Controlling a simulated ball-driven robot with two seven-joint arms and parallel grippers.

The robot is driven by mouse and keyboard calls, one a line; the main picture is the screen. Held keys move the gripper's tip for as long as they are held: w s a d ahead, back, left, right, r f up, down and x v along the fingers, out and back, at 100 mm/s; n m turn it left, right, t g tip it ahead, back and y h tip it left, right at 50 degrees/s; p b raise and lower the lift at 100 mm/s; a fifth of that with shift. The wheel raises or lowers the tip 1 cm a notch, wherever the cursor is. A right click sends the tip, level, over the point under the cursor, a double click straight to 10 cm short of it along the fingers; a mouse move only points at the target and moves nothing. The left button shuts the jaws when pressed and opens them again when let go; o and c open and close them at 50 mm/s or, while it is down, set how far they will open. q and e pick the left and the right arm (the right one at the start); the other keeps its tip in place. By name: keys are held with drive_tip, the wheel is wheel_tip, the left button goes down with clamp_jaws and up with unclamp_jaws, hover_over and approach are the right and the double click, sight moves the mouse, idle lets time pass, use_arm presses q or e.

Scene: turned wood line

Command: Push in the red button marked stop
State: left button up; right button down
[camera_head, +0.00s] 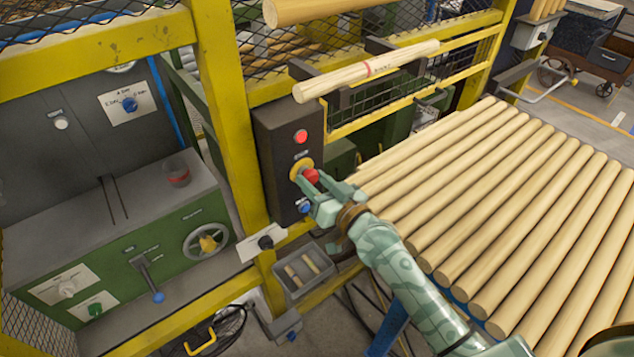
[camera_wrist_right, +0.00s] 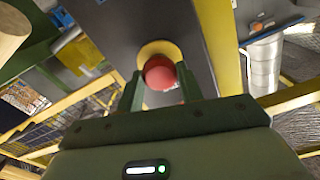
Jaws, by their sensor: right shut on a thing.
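A red mushroom button (camera_head: 312,176) on a yellow collar (camera_head: 296,171) sits in the middle of a dark control box (camera_head: 272,150) on the yellow post. Its marking is too small to read. My right gripper (camera_head: 317,184) is at the box front, with its fingers on either side of the red button. In the right wrist view the red button (camera_wrist_right: 161,74) sits between the two green fingertips (camera_wrist_right: 161,88), and the jaws are shut on it. I cannot tell how far in it is. My left gripper is not in view.
The box also has a red round light or button (camera_head: 301,136) above and a blue button (camera_head: 305,208) below. A grey tray (camera_head: 287,290) hangs under it. Several turned wood rods (camera_head: 500,190) lie to the right, and another rod (camera_head: 345,80) rests on brackets above.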

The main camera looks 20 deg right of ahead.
drive_tip(key=shift+w+a+r, duration=0.1)
drive_tip(key=shift+w+a, duration=0.05)
drive_tip(key=shift+w, duration=0.35)
drive_tip(key=c, duration=0.9)
unclamp_jaws()
drive_tip(key=shift+w, duration=0.1)
drive_tip(key=shift+w+a, duration=0.1)
drive_tip(key=shift+w, duration=0.05)
drive_tip(key=v, duration=1.6)
drive_tip(key=shift+b, duration=0.3)
